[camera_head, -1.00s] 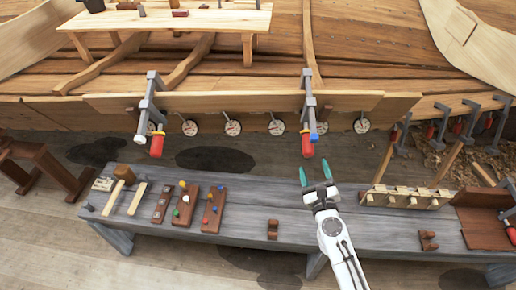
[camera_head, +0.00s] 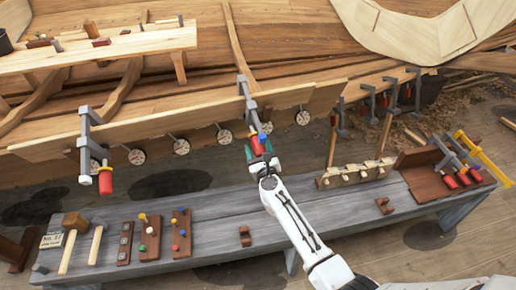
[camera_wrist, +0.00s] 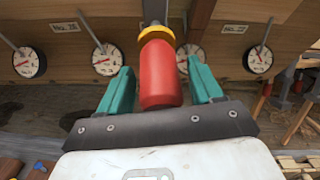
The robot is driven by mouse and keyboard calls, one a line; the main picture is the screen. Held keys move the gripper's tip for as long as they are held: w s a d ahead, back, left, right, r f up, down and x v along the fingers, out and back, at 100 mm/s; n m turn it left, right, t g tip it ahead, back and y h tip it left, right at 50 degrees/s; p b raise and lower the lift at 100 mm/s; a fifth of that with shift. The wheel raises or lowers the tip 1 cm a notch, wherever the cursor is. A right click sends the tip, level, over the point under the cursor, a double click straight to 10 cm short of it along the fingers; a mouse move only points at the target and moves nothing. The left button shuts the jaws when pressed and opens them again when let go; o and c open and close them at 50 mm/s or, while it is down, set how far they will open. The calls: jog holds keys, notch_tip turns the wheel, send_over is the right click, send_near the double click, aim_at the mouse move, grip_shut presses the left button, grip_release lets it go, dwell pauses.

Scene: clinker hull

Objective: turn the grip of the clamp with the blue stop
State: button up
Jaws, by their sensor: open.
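The clamp with the blue stop (camera_head: 263,138) is the right one of two on the plank, its grey bar (camera_head: 246,98) slanting down. Its red grip (camera_head: 255,146) hangs below the plank. In the wrist view the red grip (camera_wrist: 159,75) is upright with a yellow collar (camera_wrist: 155,31) on top; the blue stop does not show there. My gripper (camera_head: 259,154) is open, with one teal finger (camera_wrist: 118,91) left of the grip and the other (camera_wrist: 204,82) right of it. Gaps show on both sides at the tips. The grip's lower end is close to my gripper's palm.
Another clamp (camera_head: 86,140) with a red grip and pale stop hangs to the left. Several round dials (camera_head: 181,146) line the plank. The grey bench (camera_head: 212,240) below carries mallets, peg boards and a wooden rack (camera_head: 355,172). More clamps (camera_head: 340,115) hang at right.

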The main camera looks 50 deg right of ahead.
jog(key=shift+w+d, duration=0.2)
jog(key=shift+w, duration=0.1)
jog(key=shift+c, duration=0.3)
jog(key=c, duration=0.9)
